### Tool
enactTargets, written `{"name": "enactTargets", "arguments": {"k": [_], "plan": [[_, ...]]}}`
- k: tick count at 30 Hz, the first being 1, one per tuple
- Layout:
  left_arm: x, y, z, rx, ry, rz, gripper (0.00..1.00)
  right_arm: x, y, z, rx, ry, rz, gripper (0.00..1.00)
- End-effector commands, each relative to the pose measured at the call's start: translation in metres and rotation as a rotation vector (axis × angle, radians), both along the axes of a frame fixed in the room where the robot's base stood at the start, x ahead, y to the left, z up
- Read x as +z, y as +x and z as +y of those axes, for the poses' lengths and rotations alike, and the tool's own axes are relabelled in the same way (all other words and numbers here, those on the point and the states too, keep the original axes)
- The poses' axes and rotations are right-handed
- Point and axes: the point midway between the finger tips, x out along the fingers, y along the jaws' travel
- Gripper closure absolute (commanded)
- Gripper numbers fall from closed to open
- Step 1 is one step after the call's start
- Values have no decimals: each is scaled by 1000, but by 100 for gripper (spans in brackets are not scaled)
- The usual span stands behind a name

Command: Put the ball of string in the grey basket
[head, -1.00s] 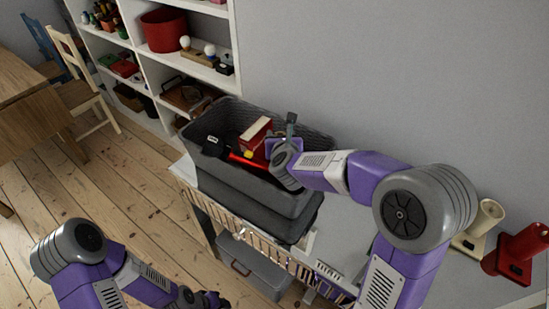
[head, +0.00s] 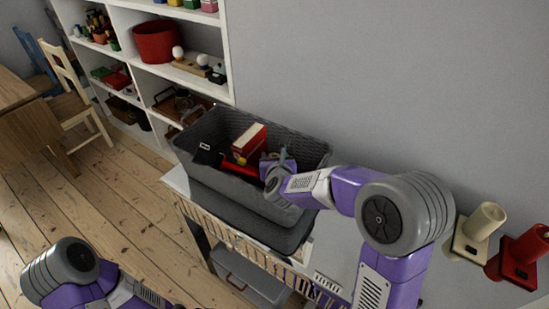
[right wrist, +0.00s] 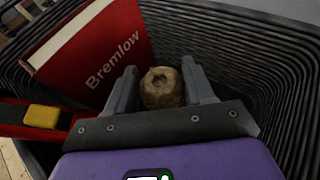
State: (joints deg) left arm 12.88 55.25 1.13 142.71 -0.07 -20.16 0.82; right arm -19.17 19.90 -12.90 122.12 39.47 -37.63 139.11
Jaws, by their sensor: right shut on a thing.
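The ball of string (right wrist: 162,88) is a tan, rounded ball with a small dark hollow in its end. My right gripper (right wrist: 160,78) is shut on it, one finger on each side. In the right wrist view the ball is inside the ribbed grey basket (right wrist: 262,50). In the head view the grey basket (head: 215,182) stands on a white surface against the wall. My right gripper (head: 274,160) reaches down into its right part there, and I cannot make out the ball. My left arm is at the bottom left, its gripper out of the frame.
The basket also holds a red book (right wrist: 95,50) marked "Bremlow" and a red item with a yellow part (right wrist: 42,115), left of my right gripper. A cream object (head: 480,230) and a red one (head: 520,255) are at the right. A shelf (head: 228,60) is behind, left.

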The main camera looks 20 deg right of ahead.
Motion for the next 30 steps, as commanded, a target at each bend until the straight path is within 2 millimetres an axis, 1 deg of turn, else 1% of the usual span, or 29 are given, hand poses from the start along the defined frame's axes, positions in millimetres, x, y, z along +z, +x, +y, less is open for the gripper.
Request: {"name": "enactTargets", "arguments": {"k": [9, 13, 14, 18, 26, 30], "plan": [[-11, 0, 0, 0, 0, 0, 57, -7, 0, 0, -1, 0, -1, 77], [-11, 0, 0, 0, 0, 0, 57, -7, 0, 0, 0, 0, 0, 77], [-11, 0, 0, 0, 0, 0, 57, -7, 0, 0, -1, 0, 0, 44], [-10, 0, 0, 0, 0, 0, 57, -6, 0, 0, 0, 0, 0, 23], [-10, 0, 0, 0, 0, 0, 57, -6, 0, 0, 0, 0, 1, 22], [-3, 0, 0, 0, 0, 0, 57, -1, 0, 0, 1, 0, 1, 22]]}}
